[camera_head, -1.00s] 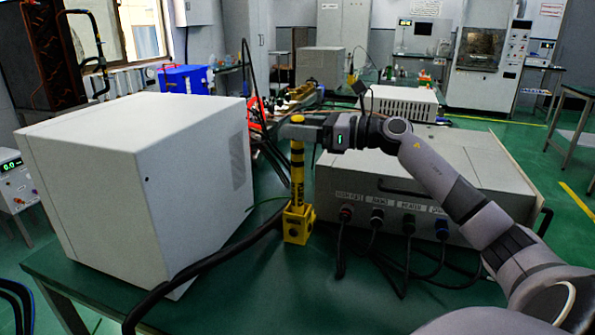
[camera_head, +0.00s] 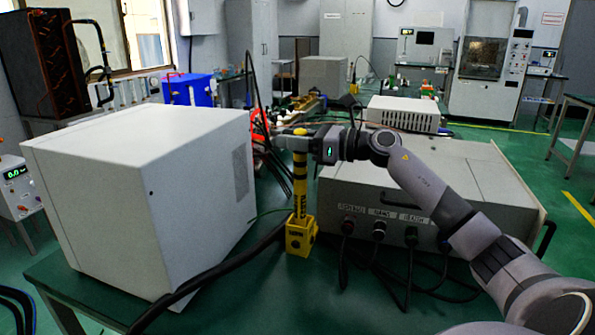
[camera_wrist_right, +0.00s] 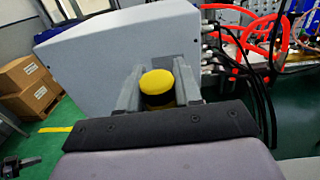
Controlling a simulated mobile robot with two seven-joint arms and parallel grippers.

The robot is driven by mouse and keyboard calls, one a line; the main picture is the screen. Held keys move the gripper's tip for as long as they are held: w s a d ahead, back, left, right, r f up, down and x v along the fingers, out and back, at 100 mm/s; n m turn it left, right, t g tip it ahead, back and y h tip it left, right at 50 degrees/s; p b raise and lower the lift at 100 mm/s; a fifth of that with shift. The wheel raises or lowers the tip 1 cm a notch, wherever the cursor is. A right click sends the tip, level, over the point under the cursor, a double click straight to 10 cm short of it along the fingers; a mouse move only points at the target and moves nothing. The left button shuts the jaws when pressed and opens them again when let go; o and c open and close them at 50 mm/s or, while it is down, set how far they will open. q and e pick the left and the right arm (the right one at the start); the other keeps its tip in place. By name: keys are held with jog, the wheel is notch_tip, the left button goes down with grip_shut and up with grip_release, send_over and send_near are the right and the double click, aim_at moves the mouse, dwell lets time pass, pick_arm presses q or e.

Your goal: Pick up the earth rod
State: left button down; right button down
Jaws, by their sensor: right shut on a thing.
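The earth rod (camera_head: 300,180) is a yellow upright rod with black bands. Its lower end is in a yellow block-shaped holder (camera_head: 301,238) on the green table. My right gripper (camera_head: 299,133) is shut on the rod close to its top, coming in from the right. In the right wrist view, the rod's round yellow top (camera_wrist_right: 157,82) sits between the two grey fingers. My left gripper is not in view.
A large white box (camera_head: 130,195) stands close on the left of the rod. A grey generator cabinet (camera_head: 430,185) with plugged black cables stands on the right. Thick black cables cross the table near the holder. Red cables (camera_wrist_right: 245,40) lie behind.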

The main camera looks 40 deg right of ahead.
jog(key=shift+r, duration=0.1)
